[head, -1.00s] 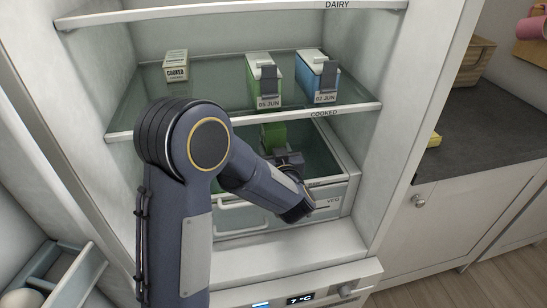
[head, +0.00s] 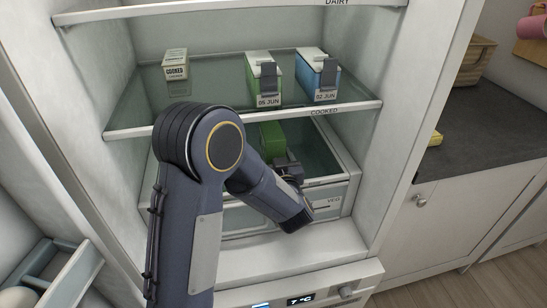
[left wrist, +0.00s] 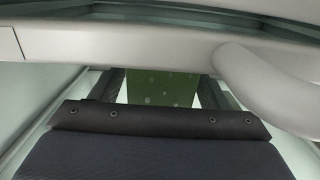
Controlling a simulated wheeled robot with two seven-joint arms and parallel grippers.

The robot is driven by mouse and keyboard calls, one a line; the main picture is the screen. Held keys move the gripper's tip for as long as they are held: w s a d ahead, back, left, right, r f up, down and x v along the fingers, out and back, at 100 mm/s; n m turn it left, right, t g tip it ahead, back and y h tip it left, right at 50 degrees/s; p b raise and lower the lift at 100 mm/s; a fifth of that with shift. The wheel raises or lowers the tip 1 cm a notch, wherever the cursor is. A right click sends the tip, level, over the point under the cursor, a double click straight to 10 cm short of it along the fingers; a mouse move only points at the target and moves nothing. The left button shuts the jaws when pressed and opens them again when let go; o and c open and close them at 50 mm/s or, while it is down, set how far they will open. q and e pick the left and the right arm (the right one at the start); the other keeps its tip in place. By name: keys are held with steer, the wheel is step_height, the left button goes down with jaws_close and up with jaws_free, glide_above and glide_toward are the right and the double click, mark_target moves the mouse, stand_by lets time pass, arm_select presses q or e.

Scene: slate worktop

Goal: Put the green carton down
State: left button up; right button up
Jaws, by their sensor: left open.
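A green carton (head: 271,139) stands in the open drawer below the cooked shelf; its lower part is hidden by my gripper and arm. My left gripper (head: 287,168) is just in front of it, open. In the left wrist view the green carton (left wrist: 162,87) shows beyond the wrist, between my two dark fingers; contact cannot be judged there. Another green carton (head: 261,84), with a white top and a "05 JUN" label, stands on the glass shelf above. My right gripper is not in view.
The drawer front (head: 335,200) lies under my wrist.

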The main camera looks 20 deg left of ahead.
arm_select(q)
steer(key=shift+r, duration=0.1)
steer(key=shift+s+d, duration=0.15)
steer(key=v, duration=1.1)
steer(key=shift+s+d, duration=0.2)
steer(key=shift+s, duration=0.05)
steer(key=shift+d, duration=0.1)
